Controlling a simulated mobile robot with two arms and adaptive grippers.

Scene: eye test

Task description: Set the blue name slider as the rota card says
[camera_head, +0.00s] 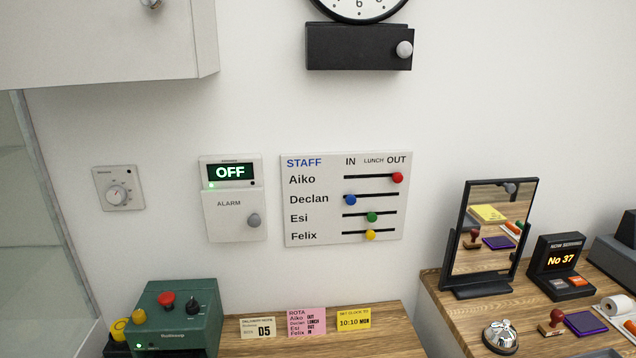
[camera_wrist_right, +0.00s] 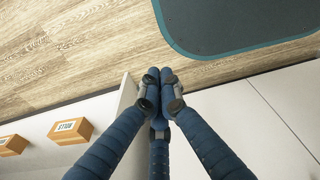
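The staff board (camera_head: 300,217) hangs on the white wall, with columns IN, LUNCH and OUT. The blue slider (camera_head: 350,200) is in the Declan row, at the left end of its slot under IN. The red slider (camera_head: 397,177) is at OUT in the Aiko row. The green (camera_head: 372,217) and yellow (camera_head: 370,235) sliders are near LUNCH. The pink rota card (camera_head: 306,322) stands on the wooden table; its small text appears to read LUNCH for Declan. My right gripper (camera_wrist_right: 161,48) looks shut and empty in the right wrist view. My left gripper is not in view.
An alarm box (camera_head: 234,215) reading OFF and a dial (camera_head: 118,189) are left of the board. A green machine (camera_head: 178,317) stands on the table below. A mirror (camera_head: 491,236) and bell (camera_head: 500,336) are at right. The right wrist view shows wooden floor (camera_wrist_right: 70,45).

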